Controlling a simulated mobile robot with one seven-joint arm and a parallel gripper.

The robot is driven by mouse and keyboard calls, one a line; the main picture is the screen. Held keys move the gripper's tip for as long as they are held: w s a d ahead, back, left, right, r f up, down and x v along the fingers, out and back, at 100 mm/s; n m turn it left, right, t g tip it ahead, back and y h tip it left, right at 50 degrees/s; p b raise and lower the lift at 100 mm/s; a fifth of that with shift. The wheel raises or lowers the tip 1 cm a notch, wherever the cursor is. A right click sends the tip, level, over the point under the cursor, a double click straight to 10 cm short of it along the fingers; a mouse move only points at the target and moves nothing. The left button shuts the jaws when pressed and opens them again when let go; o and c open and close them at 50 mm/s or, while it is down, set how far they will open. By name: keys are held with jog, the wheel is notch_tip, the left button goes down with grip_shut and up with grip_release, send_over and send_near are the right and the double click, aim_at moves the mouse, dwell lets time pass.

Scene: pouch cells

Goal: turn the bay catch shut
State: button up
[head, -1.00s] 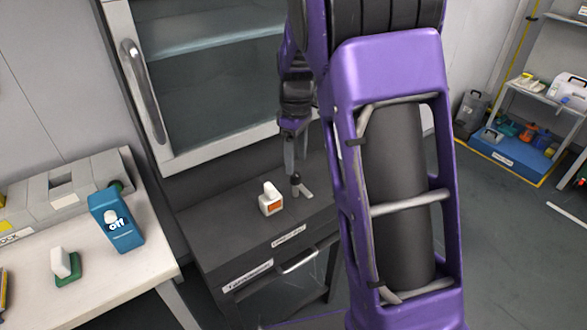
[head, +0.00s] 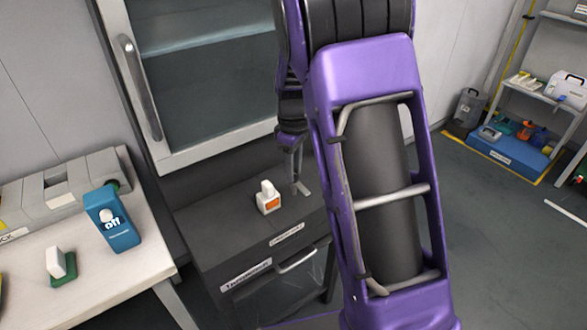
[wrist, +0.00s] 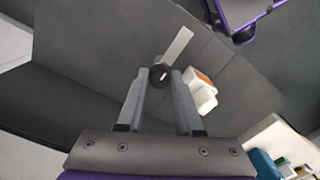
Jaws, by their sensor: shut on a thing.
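The bay catch is a round dark knob with a flat pale lever (wrist: 178,47) on top of the dark cabinet. In the wrist view the lever points up and to the right from the knob. My gripper (wrist: 160,76) is shut on the knob, one finger on each side. In the head view my gripper (head: 294,178) reaches down to the cabinet top, and the lever (head: 303,188) sticks out to its right. The knob is mostly hidden there by the fingers.
A glass-fronted cabinet (head: 205,75) rises behind.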

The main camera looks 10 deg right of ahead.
jog(key=shift+m, duration=0.4)
grip_shut()
jog(key=m+p, duration=0.2)
jog(key=m, duration=0.1)
jog(key=shift+r+m, duration=0.15)
jog(key=shift+m, duration=0.25)
jog(key=m+p, duration=0.2)
jog(key=m, duration=0.2)
jog(key=m+p, duration=0.1)
jog(key=m, duration=0.4)
jog(key=shift+p, duration=0.4)
jog(key=shift+m+p, duration=0.8)
jog(key=shift+m, duration=1.4)
jog(key=o, duration=1)
grip_release()
